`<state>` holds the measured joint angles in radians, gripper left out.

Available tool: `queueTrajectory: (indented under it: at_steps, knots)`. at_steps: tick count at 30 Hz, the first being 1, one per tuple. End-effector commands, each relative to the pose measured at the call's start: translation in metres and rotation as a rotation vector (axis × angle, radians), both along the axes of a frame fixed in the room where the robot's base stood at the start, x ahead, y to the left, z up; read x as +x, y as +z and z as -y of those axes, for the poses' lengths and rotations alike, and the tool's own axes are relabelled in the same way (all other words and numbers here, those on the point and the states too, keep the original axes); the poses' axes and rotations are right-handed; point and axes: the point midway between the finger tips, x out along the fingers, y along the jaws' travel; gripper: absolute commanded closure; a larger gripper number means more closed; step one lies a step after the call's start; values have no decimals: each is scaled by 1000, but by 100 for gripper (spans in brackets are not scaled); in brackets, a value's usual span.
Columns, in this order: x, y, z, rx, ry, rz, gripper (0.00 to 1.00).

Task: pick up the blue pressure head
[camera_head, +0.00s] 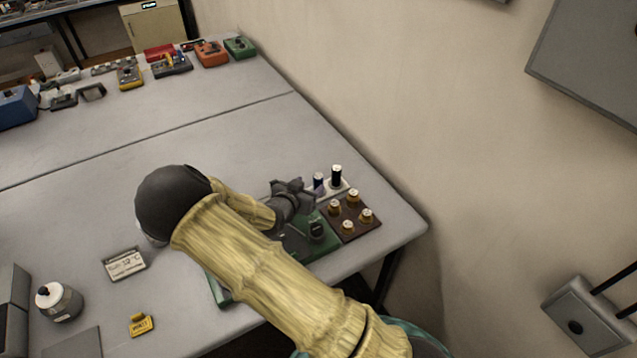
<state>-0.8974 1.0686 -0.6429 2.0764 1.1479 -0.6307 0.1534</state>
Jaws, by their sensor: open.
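Two small cylinders with white tops stand at the back right of the near table. The left one (318,183) has a bluish-purple tint and may be the blue pressure head; the right one (337,175) looks black. Both stand on a white holder (343,184). My gripper (296,190) is dark grey, open and close to the left of the bluish cylinder. I cannot tell whether they touch, and nothing shows between the jaws. My arm hides part of the table and of the green base.
A brown board (367,227) with several brass pieces stands by the green base (322,250), right of my gripper. A white jar (58,302), a label stand (125,263) and a yellow sign (141,324) are at left. The table's middle is clear; a wall rises behind.

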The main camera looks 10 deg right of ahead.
Motion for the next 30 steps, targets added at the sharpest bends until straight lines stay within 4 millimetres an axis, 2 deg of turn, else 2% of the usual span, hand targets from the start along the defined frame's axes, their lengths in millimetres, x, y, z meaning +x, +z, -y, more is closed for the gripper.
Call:
queueTrajectory:
  at_steps: [14,24,30]
  knots:
    - [7,-3,6,0,0,-1,46]
    - [38,-17,29,-1,-1,-1,46]
    - [43,-22,32,1,1,-1,46]
